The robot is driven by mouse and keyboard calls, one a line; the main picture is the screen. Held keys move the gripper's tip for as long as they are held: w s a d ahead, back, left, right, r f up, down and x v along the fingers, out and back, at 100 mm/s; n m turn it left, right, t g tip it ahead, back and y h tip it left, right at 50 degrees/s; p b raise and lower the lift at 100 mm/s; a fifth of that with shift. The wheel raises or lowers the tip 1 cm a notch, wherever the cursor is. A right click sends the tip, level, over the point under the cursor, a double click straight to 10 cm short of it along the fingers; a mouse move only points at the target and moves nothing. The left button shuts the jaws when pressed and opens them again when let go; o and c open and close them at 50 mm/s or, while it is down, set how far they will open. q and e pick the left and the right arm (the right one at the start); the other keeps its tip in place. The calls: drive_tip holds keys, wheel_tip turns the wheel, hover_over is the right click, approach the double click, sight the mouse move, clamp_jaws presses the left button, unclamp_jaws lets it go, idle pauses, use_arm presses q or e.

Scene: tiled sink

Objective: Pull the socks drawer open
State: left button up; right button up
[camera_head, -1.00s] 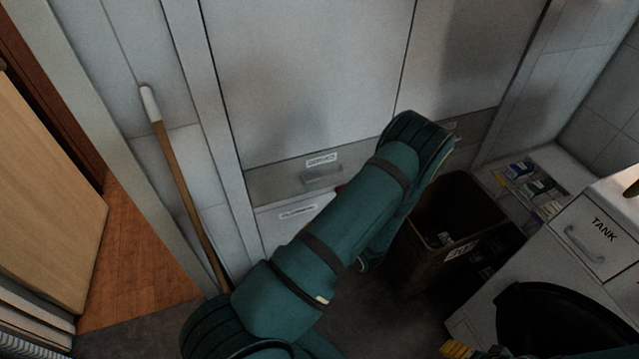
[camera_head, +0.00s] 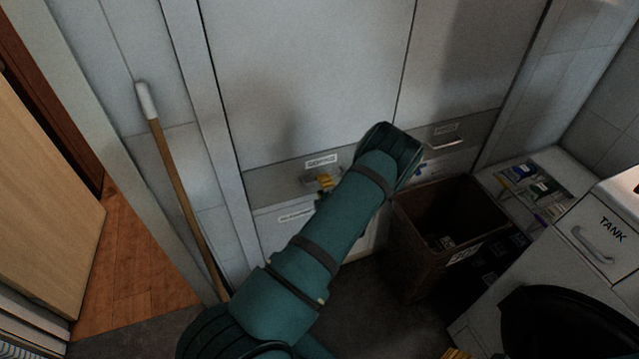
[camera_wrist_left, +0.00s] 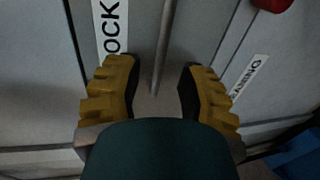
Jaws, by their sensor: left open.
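The socks drawer (camera_head: 268,187) is a grey drawer front low in the white cabinet, and it looks flush with it. Its white label (camera_head: 321,161) is above a bar handle (camera_head: 309,181). My left gripper (camera_head: 325,182) is at the handle's right part, partly hidden by my arm. In the left wrist view its yellow fingers (camera_wrist_left: 160,85) are open, with the handle bar (camera_wrist_left: 164,45) between them, a gap on each side. The label (camera_wrist_left: 112,28) there reads "OCK". Of my right gripper (camera_head: 456,354), only a yellow tip shows at the bottom edge.
Below is a white front with another label (camera_head: 297,214). A brown bin (camera_head: 425,247) stands right of my left arm. A stick with a white grip (camera_head: 178,190) leans at left. A white unit labelled TANK (camera_head: 590,245) is at right. Dark floor lies below.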

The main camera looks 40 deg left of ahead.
use_arm(q)
drive_tip(key=shift+x, duration=1.65)
clamp_jaws()
drive_tip(key=f+p+v, duration=0.2)
drive_tip(key=f+v, duration=0.2)
drive_tip(key=v, duration=1.3)
drive_tip(key=s+d+f+p+v, duration=0.1)
drive_tip(key=f+p+v, duration=0.1)
drive_tip(key=v, duration=1.6)
drive_tip(key=shift+d+f, duration=0.3)
drive_tip(key=shift+f, duration=0.45)
